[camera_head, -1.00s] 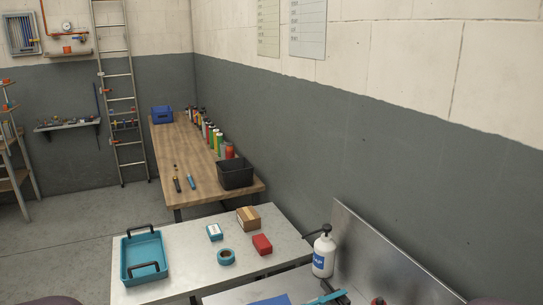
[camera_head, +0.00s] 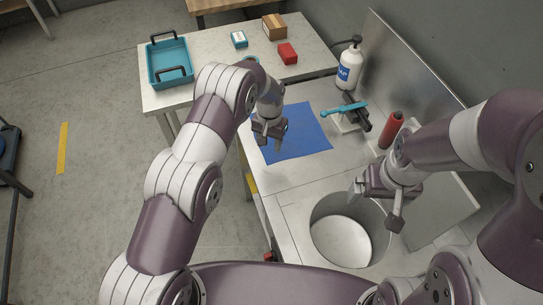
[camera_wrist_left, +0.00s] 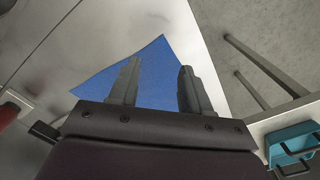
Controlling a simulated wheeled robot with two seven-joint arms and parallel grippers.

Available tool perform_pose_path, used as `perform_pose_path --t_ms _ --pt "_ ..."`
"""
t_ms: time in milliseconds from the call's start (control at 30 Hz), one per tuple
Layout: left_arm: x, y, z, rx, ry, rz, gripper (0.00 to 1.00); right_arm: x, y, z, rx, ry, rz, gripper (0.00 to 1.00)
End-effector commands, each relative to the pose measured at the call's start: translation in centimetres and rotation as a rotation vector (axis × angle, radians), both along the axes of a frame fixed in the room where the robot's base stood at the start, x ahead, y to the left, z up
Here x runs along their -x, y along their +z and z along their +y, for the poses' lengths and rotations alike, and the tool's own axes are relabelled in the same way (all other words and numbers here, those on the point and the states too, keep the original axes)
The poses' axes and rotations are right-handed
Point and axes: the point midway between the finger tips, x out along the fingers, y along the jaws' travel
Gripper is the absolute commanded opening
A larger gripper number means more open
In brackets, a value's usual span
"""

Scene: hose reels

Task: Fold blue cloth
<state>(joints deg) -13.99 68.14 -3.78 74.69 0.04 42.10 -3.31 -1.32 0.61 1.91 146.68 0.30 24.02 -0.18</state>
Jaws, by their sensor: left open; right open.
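The blue cloth (camera_head: 307,134) lies flat on the metal worktop (camera_head: 290,180), its upper left part hidden by my left arm. My left gripper (camera_head: 267,141) is open and empty over the cloth's left part. In the left wrist view the cloth (camera_wrist_left: 155,80) shows between and beyond the two open fingers (camera_wrist_left: 155,85), with one corner pointing away from them. I cannot tell whether the fingers touch it. My right gripper (camera_head: 376,196) is open and empty above the round basin, to the right of and nearer than the cloth.
A round basin (camera_head: 341,242) is sunk in the worktop's near end. A side table behind holds a turquoise tray (camera_head: 169,63), a red box (camera_head: 288,53) and small boxes.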

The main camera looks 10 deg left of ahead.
Motion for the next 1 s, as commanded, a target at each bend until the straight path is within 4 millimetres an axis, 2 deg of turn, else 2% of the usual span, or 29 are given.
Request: perform_pose_path --t_ms 33,100,167,267,500,700,1000 --pt "-1.3 0.8 -0.3 0.005 -0.004 -0.023 0.48 0.0 0.0 0.0 0.0 0.0 0.0 1.0" --pt "-2.3 1.7 -0.5 0.01 -0.01 -0.04 0.48 0.0 0.0 0.0 0.0 0.0 0.0 1.0" --pt "-2.1 1.6 -0.5 0.006 -0.015 -0.026 0.48 0.0 0.0 0.0 0.0 0.0 0.0 1.0" --pt "-1.9 0.5 -0.4 0.004 -0.019 -0.017 0.48 0.0 0.0 0.0 0.0 0.0 0.0 1.0" --pt "-1.8 -4.0 -0.4 0.004 -0.019 -0.016 0.48 0.0 0.0 0.0 0.0 0.0 0.0 1.0" --pt "-1.8 -6.9 -0.4 0.004 -0.018 -0.019 0.48 0.0 0.0 0.0 0.0 0.0 0.0 1.0" --pt "-1.9 -8.1 -0.4 0.004 -0.018 -0.02 0.48 0.0 0.0 0.0 0.0 0.0 0.0 1.0"
